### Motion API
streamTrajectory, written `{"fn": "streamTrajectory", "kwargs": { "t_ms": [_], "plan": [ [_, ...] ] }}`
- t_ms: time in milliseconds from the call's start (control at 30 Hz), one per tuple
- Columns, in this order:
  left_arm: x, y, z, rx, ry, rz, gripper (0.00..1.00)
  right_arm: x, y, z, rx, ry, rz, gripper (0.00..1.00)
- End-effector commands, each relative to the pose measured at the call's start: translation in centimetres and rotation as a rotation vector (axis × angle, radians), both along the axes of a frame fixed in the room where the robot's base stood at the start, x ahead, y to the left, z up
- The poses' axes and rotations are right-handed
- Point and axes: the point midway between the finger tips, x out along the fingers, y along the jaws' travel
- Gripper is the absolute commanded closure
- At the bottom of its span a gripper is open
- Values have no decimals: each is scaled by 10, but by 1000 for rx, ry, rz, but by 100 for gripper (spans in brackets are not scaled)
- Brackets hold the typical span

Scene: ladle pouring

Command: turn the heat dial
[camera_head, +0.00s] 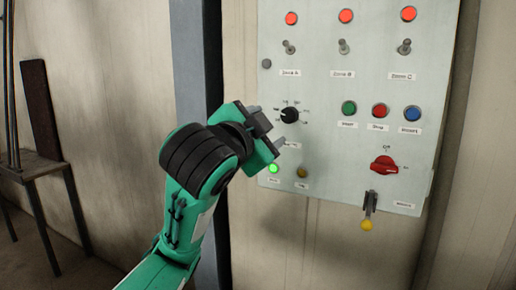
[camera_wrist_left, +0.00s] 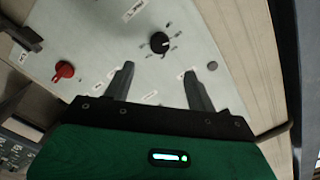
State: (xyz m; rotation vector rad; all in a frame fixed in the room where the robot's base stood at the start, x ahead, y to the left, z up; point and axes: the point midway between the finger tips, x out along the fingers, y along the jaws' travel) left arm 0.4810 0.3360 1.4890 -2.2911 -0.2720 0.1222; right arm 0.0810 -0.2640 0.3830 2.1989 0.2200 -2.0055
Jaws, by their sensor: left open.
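The heat dial is a round black knob (camera_head: 289,115) with a white pointer and printed marks around it, at the left middle of the grey control panel (camera_head: 330,115). It also shows in the left wrist view (camera_wrist_left: 159,42), beyond and between the two fingers. My left gripper (camera_head: 270,131) is open and empty, just below and left of the dial in the head view. In the left wrist view its fingertips (camera_wrist_left: 157,69) point towards the panel and are apart from the dial. My right gripper is not in view.
The panel also has a red rotary switch (camera_head: 384,166), green (camera_head: 349,108), red (camera_head: 380,110) and blue (camera_head: 412,113) buttons, toggle switches with red lamps along the top, and a hanging key with a yellow tag (camera_head: 367,224). A stand (camera_head: 35,165) is at far left.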

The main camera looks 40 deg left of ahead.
Motion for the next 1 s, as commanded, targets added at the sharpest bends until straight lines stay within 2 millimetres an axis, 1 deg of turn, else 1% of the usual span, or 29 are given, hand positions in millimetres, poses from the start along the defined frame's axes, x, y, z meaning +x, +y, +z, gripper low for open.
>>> {"fn": "streamTrajectory", "kwargs": {
  "t_ms": [33,300,500,1000],
  "plan": [
    [-4,-1,-2,2,-5,-1,43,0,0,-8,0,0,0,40],
    [-21,-6,-1,3,-3,-2,43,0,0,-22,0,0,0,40],
    [-26,-7,0,0,-1,-1,43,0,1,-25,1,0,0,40],
    [-27,-7,0,0,1,-1,43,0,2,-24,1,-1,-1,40]
  ]
}}
